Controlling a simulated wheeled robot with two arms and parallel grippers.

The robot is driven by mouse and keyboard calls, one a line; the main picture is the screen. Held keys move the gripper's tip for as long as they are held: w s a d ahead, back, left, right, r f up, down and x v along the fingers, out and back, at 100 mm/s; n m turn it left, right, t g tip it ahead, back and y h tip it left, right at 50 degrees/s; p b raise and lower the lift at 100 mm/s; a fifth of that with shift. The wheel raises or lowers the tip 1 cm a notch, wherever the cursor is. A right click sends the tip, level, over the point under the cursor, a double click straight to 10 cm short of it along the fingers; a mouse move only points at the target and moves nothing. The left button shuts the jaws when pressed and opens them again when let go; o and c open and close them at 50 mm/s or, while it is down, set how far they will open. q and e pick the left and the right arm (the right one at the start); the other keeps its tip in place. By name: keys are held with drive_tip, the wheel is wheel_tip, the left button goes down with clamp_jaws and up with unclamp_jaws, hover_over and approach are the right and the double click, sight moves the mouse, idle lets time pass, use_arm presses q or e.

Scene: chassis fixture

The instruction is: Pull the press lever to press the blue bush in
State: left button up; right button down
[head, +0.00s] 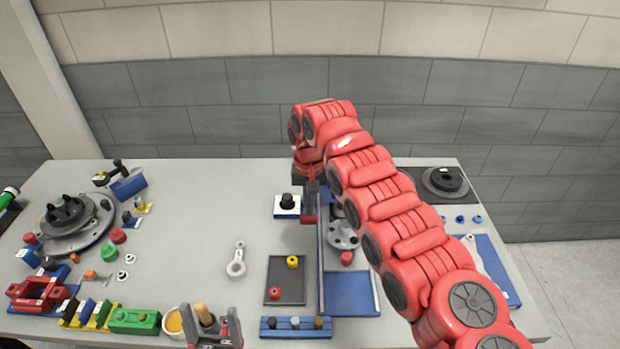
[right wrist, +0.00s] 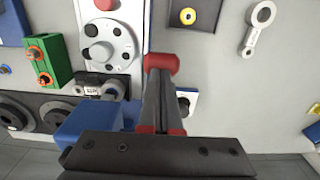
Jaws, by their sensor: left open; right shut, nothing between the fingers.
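A short red cylinder, apparently the press lever's grip (right wrist: 161,63), shows at the tips of my right fingers in the right wrist view, and also in the head view (head: 309,219). My right gripper (right wrist: 160,78) is shut with nothing between its fingers; its tips appear at or just behind this grip, and I cannot tell whether they touch. A blue block (right wrist: 88,124), perhaps part of the press, is beside the fingers. I cannot make out the blue bush in the press.
A plate with a black knob (head: 287,203) stands left of my right gripper. A flange (head: 342,234), a dark tray (head: 286,280) and a blue tray (head: 350,294) lie nearby. Small blue rings (head: 460,219) lie at right. The table's centre-left is mostly clear around a grey rod (head: 236,265).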

drive_tip(key=r, duration=0.2)
drive_tip(key=shift+s+r, duration=0.3)
drive_tip(key=shift+s, duration=0.05)
drive_tip(key=shift+r, duration=0.3)
wheel_tip(320, 180, up, 10)
drive_tip(key=w+p, duration=0.1)
drive_tip(key=p, duration=0.9)
drive_tip(key=shift+w, duration=0.1)
